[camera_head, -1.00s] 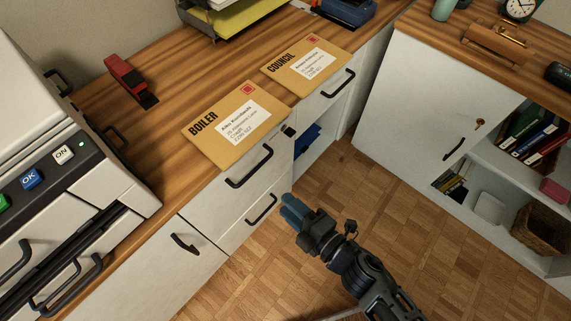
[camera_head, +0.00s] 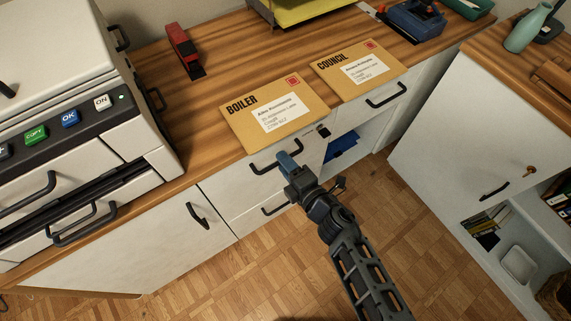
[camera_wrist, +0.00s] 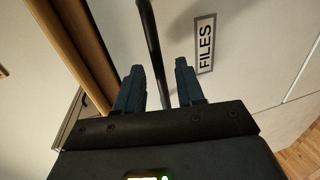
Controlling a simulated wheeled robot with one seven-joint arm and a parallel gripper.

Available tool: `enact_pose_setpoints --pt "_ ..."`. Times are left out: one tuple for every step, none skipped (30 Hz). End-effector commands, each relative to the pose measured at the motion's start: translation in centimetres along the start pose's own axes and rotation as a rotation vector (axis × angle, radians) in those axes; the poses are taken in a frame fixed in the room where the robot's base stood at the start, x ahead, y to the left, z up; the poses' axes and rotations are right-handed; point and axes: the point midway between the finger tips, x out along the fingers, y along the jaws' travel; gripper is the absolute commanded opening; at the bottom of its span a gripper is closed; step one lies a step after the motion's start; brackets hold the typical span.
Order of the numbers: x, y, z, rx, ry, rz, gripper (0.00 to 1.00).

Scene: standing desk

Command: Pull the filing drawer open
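The drawer front (camera_wrist: 240,60) bears a "FILES" label (camera_wrist: 205,45) and fills much of the wrist view. Its dark bar handle (camera_wrist: 150,45) runs down the picture between my two fingers. In the head view this handle (camera_head: 262,166) is on the upper drawer under the "BOILER" envelope, and the drawer looks shut. My gripper (camera_head: 288,162) is at the handle's right part and hides some of the drawer front. In the wrist view my gripper (camera_wrist: 160,85) is open, with a gap between its blue fingers. I cannot tell whether either finger touches the handle.
A lower drawer handle (camera_head: 275,209) lies just below. A cupboard handle (camera_head: 198,216) is to the left. The "BOILER" envelope (camera_head: 285,100) and "COUNCIL" envelope (camera_head: 385,65) lie on the desktop edge. A printer (camera_head: 80,140) stands left. The parquet floor (camera_head: 240,275) in front is clear.

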Motion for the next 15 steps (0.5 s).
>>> enact_pose_setpoints --pt "0.27 -0.06 -0.01 0.0 0.0 0.0 0.38" --pt "0.36 -0.04 -0.02 0.0 0.0 0.0 0.38" --pt "0.43 -0.02 -0.02 0.0 0.0 -0.001 0.38" --pt "0.45 -0.01 -0.02 0.0 0.0 -0.001 0.38" --pt "0.46 0.0 -0.02 0.0 0.0 -0.001 0.38" --pt "0.45 0.01 -0.03 0.0 0.0 -0.001 0.38" --pt "0.44 0.01 -0.03 0.0 0.0 -0.001 0.38" --pt "0.44 0.01 -0.03 0.0 0.0 -0.001 0.38" --pt "0.43 0.01 -0.03 0.0 0.0 -0.001 0.38" --pt "0.43 0.01 -0.03 0.0 0.0 -0.001 0.37" --pt "0.42 0.01 -0.03 0.001 0.0 0.0 0.34" --pt "0.42 0.01 -0.04 0.001 0.0 0.0 0.3" --pt "0.42 0.02 -0.03 0.001 0.0 0.0 0.28" --pt "0.41 0.01 -0.03 0.001 0.0 0.0 0.25" --pt "0.41 0.01 -0.03 0.001 0.0 0.0 0.21"
